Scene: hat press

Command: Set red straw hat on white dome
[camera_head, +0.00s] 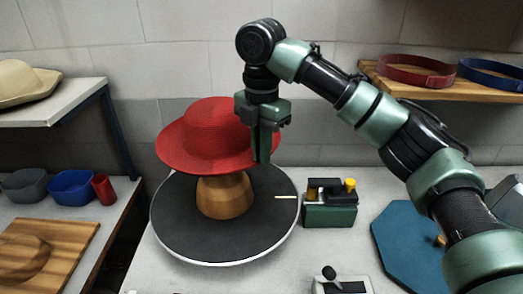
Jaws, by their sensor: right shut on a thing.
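The red straw hat (206,130) is level, with its crown up, over a brown wooden block (224,197). The block stands on a dark round plate with a pale rim (190,222). The hat hides the block's top, so I cannot tell whether the two touch. My right gripper (262,152) points down at the hat's right side and is shut on its brim. I see no white dome; the block under the hat is brown wood. My left gripper is out of view.
A green device with a yellow knob (330,208) stands right of the plate. A blue octagonal board (408,245) lies farther right. A cream hat (22,82) is on the left shelf. Red (415,72) and blue (492,73) bands lie on the right shelf.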

